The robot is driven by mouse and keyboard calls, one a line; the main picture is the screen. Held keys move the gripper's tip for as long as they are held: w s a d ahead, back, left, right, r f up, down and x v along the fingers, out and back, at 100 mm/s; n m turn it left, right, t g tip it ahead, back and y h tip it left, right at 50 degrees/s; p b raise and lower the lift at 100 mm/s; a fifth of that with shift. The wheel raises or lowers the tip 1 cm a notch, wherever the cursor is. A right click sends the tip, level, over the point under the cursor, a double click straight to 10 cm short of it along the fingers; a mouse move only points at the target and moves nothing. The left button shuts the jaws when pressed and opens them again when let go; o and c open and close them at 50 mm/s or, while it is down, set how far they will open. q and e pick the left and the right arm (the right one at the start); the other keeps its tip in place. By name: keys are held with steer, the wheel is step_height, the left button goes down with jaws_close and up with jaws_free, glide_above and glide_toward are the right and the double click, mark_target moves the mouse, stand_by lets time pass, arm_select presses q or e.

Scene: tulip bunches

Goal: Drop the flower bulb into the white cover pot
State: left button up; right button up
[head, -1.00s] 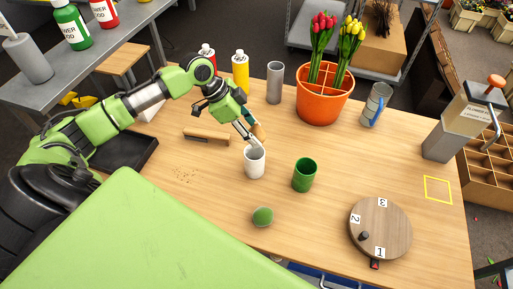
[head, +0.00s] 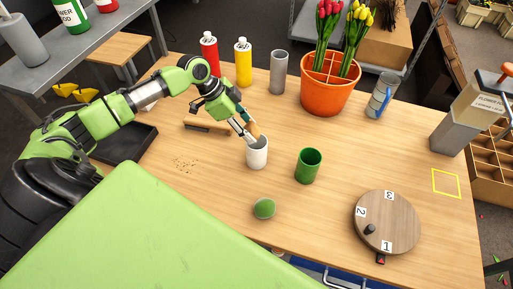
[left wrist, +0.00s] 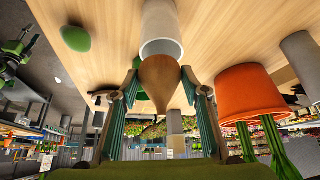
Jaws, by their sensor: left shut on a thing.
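The white cover pot (head: 257,156) stands upright on the wooden table, left of the green pot (head: 308,167). My left gripper (head: 249,136) is at the pot's rim, pointing down. It is shut on the brown flower bulb (head: 254,130). In the left wrist view, the bulb (left wrist: 158,78) sits between the two fingers (left wrist: 160,95), its pointed end toward the camera. The mouth of the white pot (left wrist: 161,25) lies just beyond it. I cannot tell whether the bulb's lower end is inside the rim. My right gripper is not in view.
An orange pot (head: 328,96) with tulips stands behind to the right. A grey cylinder (head: 278,72), a yellow bottle (head: 243,64) and a brush (head: 207,126) are behind the gripper. A green round thing (head: 264,208) and a numbered turntable (head: 400,215) are nearer the front.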

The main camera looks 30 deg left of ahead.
arm_select(q)
steer(key=shift+r, duration=0.1)
steer(key=o, duration=1.2)
steer(key=shift+o, duration=0.2)
steer(key=v, duration=1.2)
